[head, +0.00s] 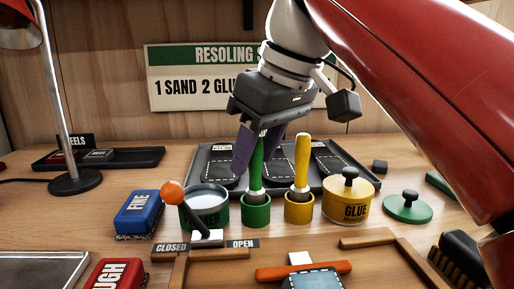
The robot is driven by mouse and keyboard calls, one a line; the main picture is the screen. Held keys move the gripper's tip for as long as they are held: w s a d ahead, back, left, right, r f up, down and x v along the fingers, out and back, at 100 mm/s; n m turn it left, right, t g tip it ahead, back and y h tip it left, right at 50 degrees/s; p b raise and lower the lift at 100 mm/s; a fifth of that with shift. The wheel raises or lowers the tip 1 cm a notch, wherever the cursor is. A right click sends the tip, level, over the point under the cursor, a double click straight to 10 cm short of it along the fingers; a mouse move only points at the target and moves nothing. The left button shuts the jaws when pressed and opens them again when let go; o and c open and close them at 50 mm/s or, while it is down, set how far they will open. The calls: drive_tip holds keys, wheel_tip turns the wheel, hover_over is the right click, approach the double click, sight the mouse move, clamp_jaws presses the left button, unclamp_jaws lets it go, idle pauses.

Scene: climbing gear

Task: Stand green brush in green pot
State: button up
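The green brush (256,163) stands upright with its lower end in the green pot (256,214), in the head view. Its bristles are hidden inside the pot. My gripper (255,165) points down over the brush, with one purple finger on each side of the upper green handle. The fingers are very close to the handle; whether they press on it or stand slightly apart cannot be made out.
A yellow brush (302,160) stands in a yellow pot (299,211) just right. A glue tin (347,202) is farther right. Left are an open tin (206,209), an orange-knobbed lever (173,193) and a blue FINE block (139,213). A dark tray (325,190) lies behind.

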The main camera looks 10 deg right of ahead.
drive_tip(key=p+v, duration=0.2)
drive_tip(key=v, duration=0.5)
drive_tip(key=shift+p, duration=0.4)
drive_tip(key=shift+s+d+r, duration=0.1)
drive_tip(key=shift+r, duration=0.3)
